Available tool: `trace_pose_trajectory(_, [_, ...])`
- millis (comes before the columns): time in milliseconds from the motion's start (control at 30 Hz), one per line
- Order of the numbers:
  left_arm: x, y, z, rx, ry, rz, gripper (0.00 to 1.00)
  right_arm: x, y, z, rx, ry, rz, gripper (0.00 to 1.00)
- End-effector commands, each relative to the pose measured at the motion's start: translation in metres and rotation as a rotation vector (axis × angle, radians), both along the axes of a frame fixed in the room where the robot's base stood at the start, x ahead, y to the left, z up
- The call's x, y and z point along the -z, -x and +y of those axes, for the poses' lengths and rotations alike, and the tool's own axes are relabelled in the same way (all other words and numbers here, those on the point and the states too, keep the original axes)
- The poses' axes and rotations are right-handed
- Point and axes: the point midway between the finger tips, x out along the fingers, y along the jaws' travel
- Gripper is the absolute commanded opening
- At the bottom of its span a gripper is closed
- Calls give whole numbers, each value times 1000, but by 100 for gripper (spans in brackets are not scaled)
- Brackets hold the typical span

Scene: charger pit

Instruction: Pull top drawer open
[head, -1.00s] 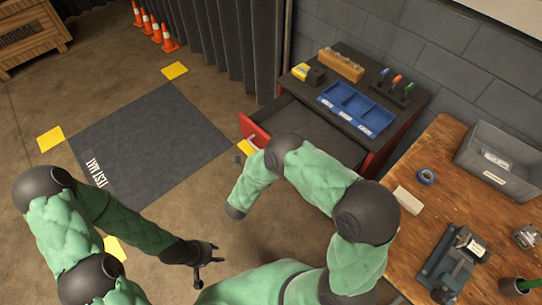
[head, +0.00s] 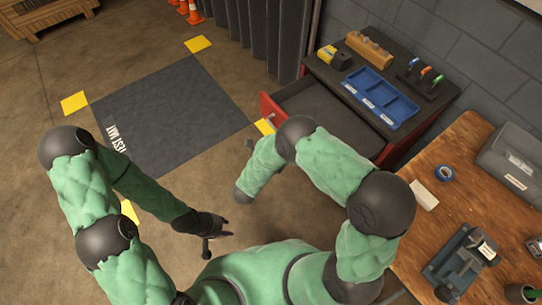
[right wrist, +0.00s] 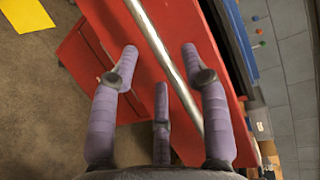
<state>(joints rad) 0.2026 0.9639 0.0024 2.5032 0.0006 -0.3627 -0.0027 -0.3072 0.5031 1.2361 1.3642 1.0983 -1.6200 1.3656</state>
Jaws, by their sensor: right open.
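The top drawer (head: 268,112) of the dark-topped red cabinet (head: 398,146) stands open in the head view, its dark inside showing. My right forearm covers part of it. In the right wrist view, the red drawer front (right wrist: 185,25) carries a long silver bar handle (right wrist: 154,42). My right gripper (right wrist: 160,53) is open, with its fingertips on either side of the bar in the picture. I cannot tell whether they touch it. My left gripper (head: 219,238) is open and empty above the floor, away from the cabinet.
A blue tray (head: 381,98), a wooden block (head: 369,48) and a yellow-black item (head: 334,57) sit on the cabinet. A wooden bench (head: 452,200) stands at the right. A dark mat (head: 172,110) lies on the open floor at the left.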

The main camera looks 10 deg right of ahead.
Motion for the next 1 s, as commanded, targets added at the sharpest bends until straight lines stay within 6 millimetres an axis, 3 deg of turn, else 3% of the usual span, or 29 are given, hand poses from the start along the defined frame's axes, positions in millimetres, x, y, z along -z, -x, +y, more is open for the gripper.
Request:
trace_pose_trajectory(200, [0, 0, 0, 0, 0, 0, 40, -9, 28, 30, -6, 1, -2, 46])
trace_pose_trajectory(500, [0, 0, 0, 0, 0, 0, 40, -15, 56, 56, -3, 0, -1, 46])
trace_pose_trajectory(1000, [0, 0, 0, 0, 0, 0, 40, -16, 62, 61, 0, 1, -1, 46])
